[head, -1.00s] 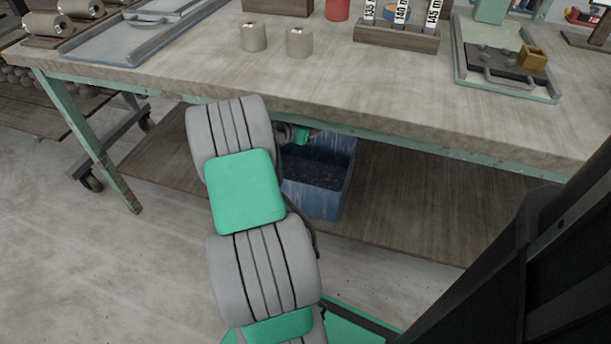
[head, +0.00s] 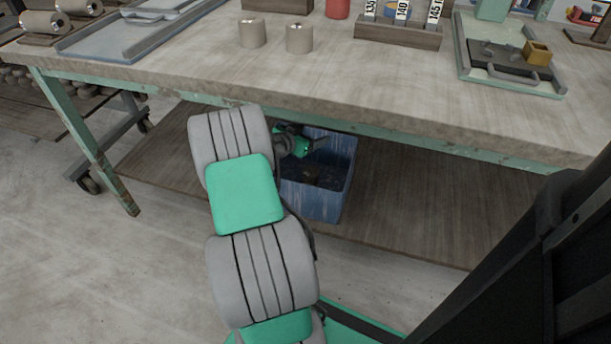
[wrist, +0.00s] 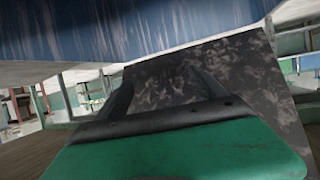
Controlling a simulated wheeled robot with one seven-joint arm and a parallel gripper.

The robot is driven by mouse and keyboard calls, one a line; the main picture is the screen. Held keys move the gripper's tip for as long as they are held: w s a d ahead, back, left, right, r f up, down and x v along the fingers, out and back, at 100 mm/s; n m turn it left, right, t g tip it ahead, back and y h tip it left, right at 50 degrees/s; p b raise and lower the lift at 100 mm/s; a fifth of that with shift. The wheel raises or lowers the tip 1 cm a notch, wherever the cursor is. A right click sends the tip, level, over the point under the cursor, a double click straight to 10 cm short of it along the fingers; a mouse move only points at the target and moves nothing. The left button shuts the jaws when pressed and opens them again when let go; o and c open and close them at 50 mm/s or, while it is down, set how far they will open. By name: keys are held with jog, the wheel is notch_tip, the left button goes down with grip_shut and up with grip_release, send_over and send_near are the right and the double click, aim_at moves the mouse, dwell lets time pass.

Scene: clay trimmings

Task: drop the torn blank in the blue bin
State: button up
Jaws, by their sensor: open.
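The blue bin (head: 312,203) stands on the lower shelf under the bench, with dark trimmings inside. A brownish lump (head: 313,178) lies on the trimmings; it may be the torn blank, but it is too small to tell. My gripper (head: 318,142) is over the upper part of the bin, under the bench edge, partly hidden by my arm. In the wrist view my gripper (wrist: 163,84) is open, with nothing visible between its fingers. The blue bin wall (wrist: 130,35) fills the top there, and the dark mottled trimmings (wrist: 250,90) show behind the fingers.
The bench top (head: 190,75) overhangs the bin closely. Two clay cylinders (head: 252,33) (head: 299,38) stand on it, with a labelled rack (head: 398,36) and a green tray (head: 510,88) to the right. The wooden shelf (head: 420,205) is clear right of the bin.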

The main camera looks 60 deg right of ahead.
jog(key=p+v, duration=0.2)
jog(key=v, duration=0.5)
jog(key=shift+a, duration=0.35)
